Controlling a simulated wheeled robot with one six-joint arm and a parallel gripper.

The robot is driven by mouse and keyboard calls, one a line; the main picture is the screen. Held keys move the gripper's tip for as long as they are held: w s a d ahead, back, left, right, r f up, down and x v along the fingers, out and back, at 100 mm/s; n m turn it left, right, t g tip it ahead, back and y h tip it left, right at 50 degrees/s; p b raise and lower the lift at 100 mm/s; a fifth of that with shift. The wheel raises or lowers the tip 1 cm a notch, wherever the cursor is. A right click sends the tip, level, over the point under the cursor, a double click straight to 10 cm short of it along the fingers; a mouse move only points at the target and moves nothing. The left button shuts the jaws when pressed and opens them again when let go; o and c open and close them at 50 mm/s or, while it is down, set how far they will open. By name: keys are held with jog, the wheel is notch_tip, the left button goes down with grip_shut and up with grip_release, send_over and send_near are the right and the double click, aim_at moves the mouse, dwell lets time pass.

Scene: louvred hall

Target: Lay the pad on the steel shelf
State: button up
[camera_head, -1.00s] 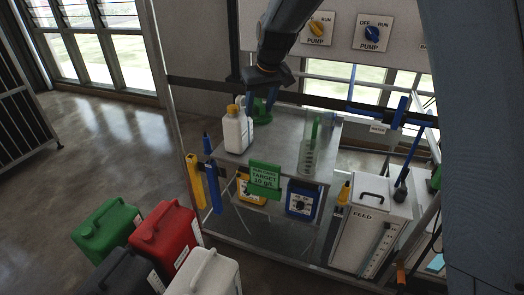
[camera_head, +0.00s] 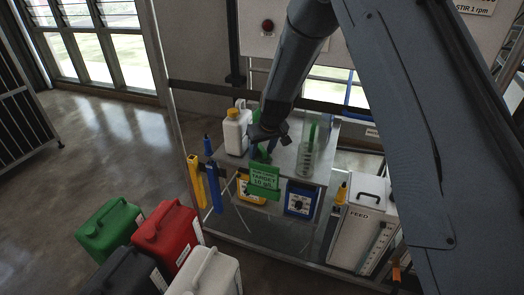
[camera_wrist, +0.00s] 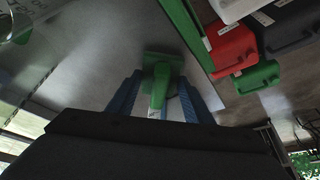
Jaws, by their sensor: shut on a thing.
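The green pad (camera_head: 262,155) has an upright grip and is held by my gripper (camera_head: 264,146) over the front part of the steel shelf (camera_head: 285,160). In the wrist view, my gripper's blue fingers (camera_wrist: 160,88) are shut on the grip of the pad (camera_wrist: 162,58), with the bare metal of the shelf (camera_wrist: 100,50) around and below it. The pad is near the shelf's front edge. I cannot tell whether it touches the shelf. In the head view, my wrist and the green sign partly hide the pad.
A white bottle with a yellow cap (camera_head: 236,132) stands left of my gripper, and a clear cylinder (camera_head: 308,158) stands right. A green target sign (camera_head: 264,181) hangs at the front edge. Several jerrycans, one red (camera_head: 167,236), stand on the floor at front left.

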jog(key=shift+f, duration=0.25)
jog(key=shift+f, duration=0.2)
jog(key=o, duration=1)
jog(key=shift+r, duration=0.1)
